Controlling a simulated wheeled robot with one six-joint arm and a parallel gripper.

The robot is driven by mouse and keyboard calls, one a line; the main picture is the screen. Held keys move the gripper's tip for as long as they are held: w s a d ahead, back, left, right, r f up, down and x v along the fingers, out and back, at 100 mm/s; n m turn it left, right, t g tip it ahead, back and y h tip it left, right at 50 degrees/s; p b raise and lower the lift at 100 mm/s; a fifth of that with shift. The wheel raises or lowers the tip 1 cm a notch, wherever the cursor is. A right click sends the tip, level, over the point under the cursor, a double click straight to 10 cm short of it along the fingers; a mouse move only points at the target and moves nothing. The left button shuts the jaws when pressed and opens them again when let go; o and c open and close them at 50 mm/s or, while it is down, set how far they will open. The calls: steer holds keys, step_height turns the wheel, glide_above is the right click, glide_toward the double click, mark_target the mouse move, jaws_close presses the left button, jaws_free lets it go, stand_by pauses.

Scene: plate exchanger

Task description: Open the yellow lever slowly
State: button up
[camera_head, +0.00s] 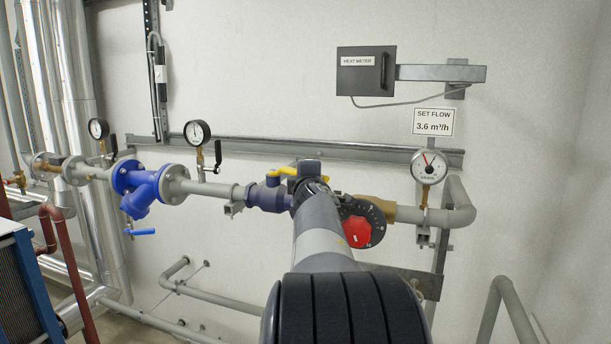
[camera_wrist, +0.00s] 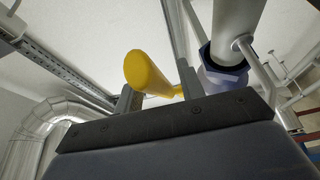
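The yellow lever (camera_head: 283,170) sits on top of a dark blue valve body (camera_head: 268,197) on the grey pipe. In the wrist view the rounded end of the yellow lever (camera_wrist: 146,72) rises between the two fingers of my gripper (camera_wrist: 156,90). The fingers stand apart. A gap shows at the left finger, and the lever is close to the right finger; I cannot tell whether it touches. In the head view my gripper (camera_head: 308,170) is at the lever, and my arm hides part of the valve and pipe.
A gauge (camera_head: 429,167) stands on the pipe at right, under a "SET FLOW 3.6 m³/h" sign (camera_head: 433,122). A red and black dial (camera_head: 358,231) is just right of my arm. A blue flanged valve (camera_head: 140,190) is at left. A heat meter box (camera_head: 366,70) hangs above.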

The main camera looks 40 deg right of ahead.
steer(key=shift+s+a, duration=0.1)
steer(key=v, duration=1)
steer(key=shift+s+a+p, duration=0.15)
steer(key=shift+s+p, duration=0.1)
steer(key=shift+p, duration=0.1)
steer(key=shift+c, duration=0.5)
